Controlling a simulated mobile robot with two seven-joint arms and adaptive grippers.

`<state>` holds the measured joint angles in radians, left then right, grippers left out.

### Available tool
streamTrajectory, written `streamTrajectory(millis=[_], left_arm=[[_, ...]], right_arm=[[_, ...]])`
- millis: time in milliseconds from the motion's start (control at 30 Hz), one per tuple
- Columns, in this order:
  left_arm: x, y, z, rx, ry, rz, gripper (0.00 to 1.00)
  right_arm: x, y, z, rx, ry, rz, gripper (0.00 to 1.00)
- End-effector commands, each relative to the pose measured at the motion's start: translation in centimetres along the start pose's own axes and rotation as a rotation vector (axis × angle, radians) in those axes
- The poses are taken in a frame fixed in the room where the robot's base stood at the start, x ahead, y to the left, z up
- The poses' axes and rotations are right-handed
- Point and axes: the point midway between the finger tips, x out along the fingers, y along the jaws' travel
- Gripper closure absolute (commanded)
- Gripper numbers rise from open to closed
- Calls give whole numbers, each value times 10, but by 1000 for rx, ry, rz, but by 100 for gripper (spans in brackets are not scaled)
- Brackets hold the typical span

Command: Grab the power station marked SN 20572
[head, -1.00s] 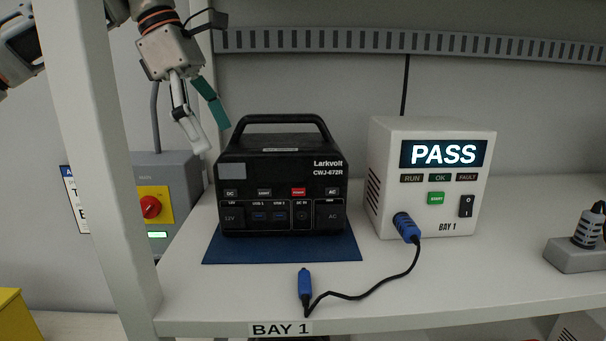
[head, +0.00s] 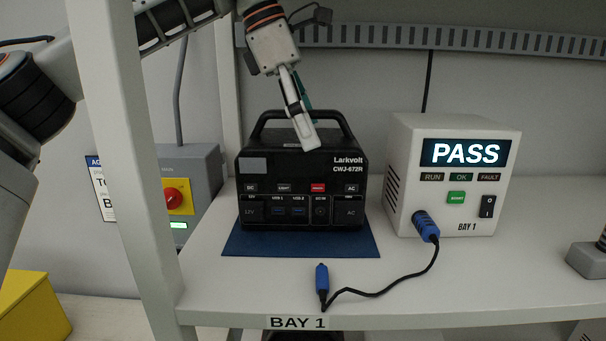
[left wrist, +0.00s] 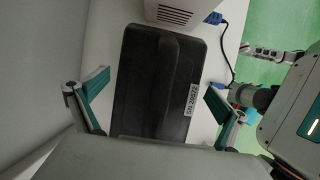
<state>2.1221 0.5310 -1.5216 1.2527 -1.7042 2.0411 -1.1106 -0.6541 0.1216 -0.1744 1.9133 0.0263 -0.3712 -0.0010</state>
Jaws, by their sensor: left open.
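The black Larkvolt CWJ-672R power station (head: 300,192) stands upright on a blue mat (head: 240,243) on the shelf, its carry handle (head: 262,126) on top. In the left wrist view the power station (left wrist: 145,85) shows from above with a white SN label (left wrist: 186,99), turned and too small to read surely. My left gripper (head: 309,135) is over the station's top near the handle. In the left wrist view its open, empty fingers (left wrist: 157,103) lie on either side of the station. What seems to be my right gripper (left wrist: 250,49) is small over the green floor, its jaws unclear.
A white tester (head: 455,205) reading PASS stands to the right. Its cable ends in a loose blue plug (head: 322,278) on the shelf front. A shelf post (head: 150,150) rises at the left. A grey box with a red knob (head: 176,196) is behind it.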

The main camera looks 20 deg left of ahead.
Motion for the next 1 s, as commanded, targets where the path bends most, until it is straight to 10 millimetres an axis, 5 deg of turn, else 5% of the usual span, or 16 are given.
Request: streamTrajectory(millis=[233,1000], left_arm=[[24,1,-4,-3,0,-2,0],[30,1,-6,-3,0,-1,0]], right_arm=[[0,5,1,0,-3,8,70],[0,-2,1,4,-3,-1,70]])
